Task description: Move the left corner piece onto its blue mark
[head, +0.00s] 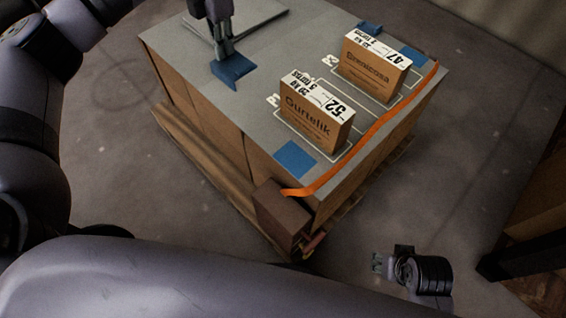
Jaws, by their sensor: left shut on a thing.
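The left corner piece (232,73) is a small dark blue angled piece at the upper left of the load's grey top. My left gripper (225,52) points down and is shut on it. I cannot tell whether the piece touches the top or is just above it. A flat blue mark (295,160) lies near the front corner, in front of the carton marked 52, apart from the piece. My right gripper (379,263) is at the lower right, over the floor beside the load, away from the piece; its fingers are too small to judge.
On the grey top (190,66) stand a carton marked 52 (316,112) and one marked 47 (374,70). Another blue mark (413,57) and a blue piece (370,28) lie behind. An orange strap (375,126) follows the right edge; a brown block (282,214) is at the front corner.

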